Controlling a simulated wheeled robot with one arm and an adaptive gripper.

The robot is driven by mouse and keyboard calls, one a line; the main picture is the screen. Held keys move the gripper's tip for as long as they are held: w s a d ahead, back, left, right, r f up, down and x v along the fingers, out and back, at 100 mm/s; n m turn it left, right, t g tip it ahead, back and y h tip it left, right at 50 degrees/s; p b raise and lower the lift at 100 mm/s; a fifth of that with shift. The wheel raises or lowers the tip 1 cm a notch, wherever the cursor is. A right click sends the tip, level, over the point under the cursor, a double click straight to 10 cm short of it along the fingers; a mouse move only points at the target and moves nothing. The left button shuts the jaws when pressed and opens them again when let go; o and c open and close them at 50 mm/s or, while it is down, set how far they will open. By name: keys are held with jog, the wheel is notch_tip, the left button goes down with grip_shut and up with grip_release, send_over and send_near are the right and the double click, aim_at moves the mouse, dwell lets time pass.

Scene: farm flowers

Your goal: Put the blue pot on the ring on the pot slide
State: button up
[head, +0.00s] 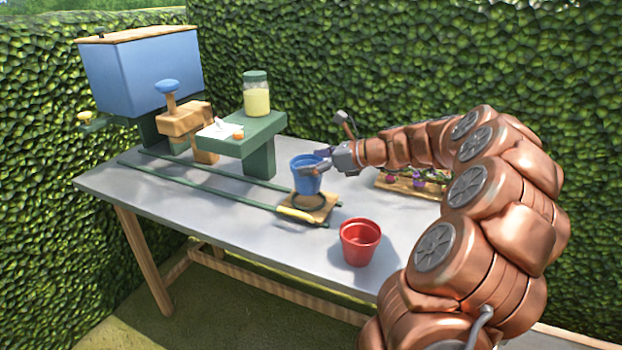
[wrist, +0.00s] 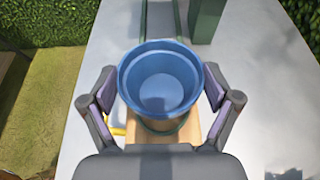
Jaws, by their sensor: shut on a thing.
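The blue pot (head: 306,178) is upright and empty, held between the two fingers of my gripper (head: 320,160). In the wrist view the blue pot (wrist: 160,82) sits between the fingertips (wrist: 160,90). Below it is the pot slide (head: 322,212), a wooden plate with a yellow front handle on two green rails. The dark ring (head: 308,203) on the slide shows just under the pot's base; its far part is hidden by the pot. I cannot tell whether the pot touches the ring or hangs slightly above it.
A red pot (head: 360,242) stands near the table's front edge, right of the slide. A green stand (head: 250,135) bears a jar (head: 256,95). A blue hopper (head: 145,75) and a wooden press (head: 185,122) stand at left. A flower tray (head: 405,187) lies behind my arm.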

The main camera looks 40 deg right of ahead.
aim_at(310, 185)
jog(key=shift+f, duration=1.95)
jog(key=shift+f, duration=0.1)
jog(key=o, duration=1.1)
